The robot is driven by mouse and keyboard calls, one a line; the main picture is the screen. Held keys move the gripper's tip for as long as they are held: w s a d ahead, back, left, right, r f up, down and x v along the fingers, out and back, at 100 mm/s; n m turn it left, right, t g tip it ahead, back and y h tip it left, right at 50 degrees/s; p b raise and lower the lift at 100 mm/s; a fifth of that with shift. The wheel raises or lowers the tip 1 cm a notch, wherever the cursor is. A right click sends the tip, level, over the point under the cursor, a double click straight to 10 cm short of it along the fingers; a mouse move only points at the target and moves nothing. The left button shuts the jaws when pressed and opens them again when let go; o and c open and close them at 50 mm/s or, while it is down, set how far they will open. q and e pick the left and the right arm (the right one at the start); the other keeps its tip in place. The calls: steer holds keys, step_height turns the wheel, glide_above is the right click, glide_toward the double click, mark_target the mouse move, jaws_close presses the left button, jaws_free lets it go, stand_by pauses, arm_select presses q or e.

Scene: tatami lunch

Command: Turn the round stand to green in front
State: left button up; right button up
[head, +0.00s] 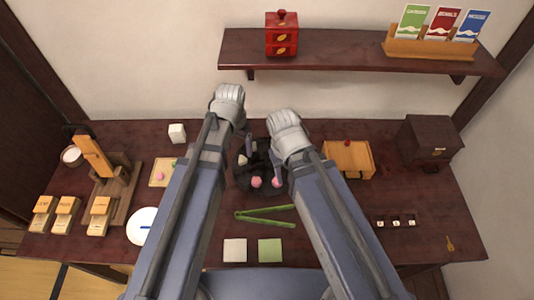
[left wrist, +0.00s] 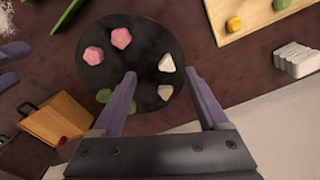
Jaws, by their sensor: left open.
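The round stand (head: 262,192) is a dark disc on the table, partly hidden by my arms in the head view. Two pink sweets (head: 257,182) sit at its near side, and a white piece (head: 242,160) at its left. In the left wrist view the stand (left wrist: 125,45) also bears two white pieces (left wrist: 165,63) and green pieces (left wrist: 103,96), partly behind a finger. The green is hidden in the head view. My left gripper (left wrist: 160,74) is open over the stand's edge, nothing between its fingers. My right gripper (head: 277,168) is at the stand's right; its opening is unclear.
Green tongs (head: 265,212) lie in front of the stand, with white and green squares (head: 270,250) nearer. A wooden box (head: 350,158) and dark chest (head: 430,138) stand right. A small board (head: 160,172) and white plate (head: 140,226) lie left. A shelf (head: 350,52) hangs behind.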

mark_target(267, 155)
arm_select(q)
steer(key=w+d+m, duration=0.1)
steer(key=d, duration=0.2)
steer(key=d+m, duration=0.2)
steer(key=d, duration=0.1)
steer(key=w+d+m, duration=0.1)
steer(key=d, duration=0.2)
steer(key=shift+w, duration=0.35)
step_height(267, 155, down, 8)
steer(key=b, duration=0.8)
arm_select(e)
step_height(267, 155, down, 8)
steer(key=shift+r, duration=0.1)
arm_select(q)
steer(key=shift+r, duration=0.1)
jaws_close()
